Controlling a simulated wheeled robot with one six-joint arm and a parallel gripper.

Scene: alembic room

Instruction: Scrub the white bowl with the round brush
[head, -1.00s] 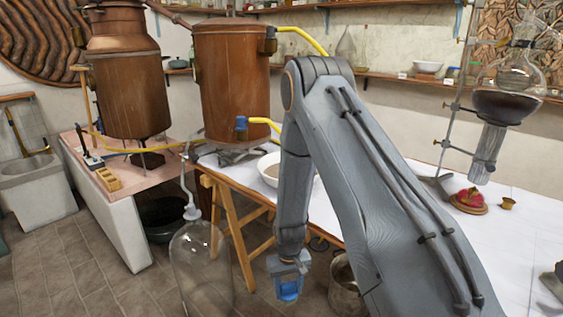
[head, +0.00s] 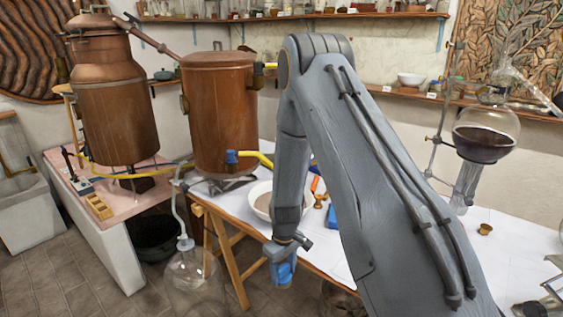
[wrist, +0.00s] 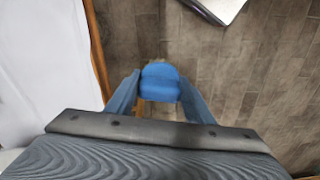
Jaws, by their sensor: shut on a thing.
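A white bowl (head: 257,211) stands near the front edge of the white-topped table, with something brown inside; my arm covers its right side. A second white bowl (head: 411,78) sits on the wall shelf. My gripper (head: 284,268) hangs in front of the table, below and a little right of the near bowl, apart from it. It is shut on a blue rounded thing, which also shows between the fingers in the wrist view (wrist: 159,82). This looks like the round brush, but its bristles cannot be made out clearly.
Copper vessels (head: 222,110) stand behind the bowl. A yellow spout (head: 255,157) reaches toward it. A large glass bottle (head: 190,268) stands on the floor to the left. A small brass cup (head: 485,229) and a round flask (head: 486,132) are at right. The wrist view shows open floor (wrist: 265,75).

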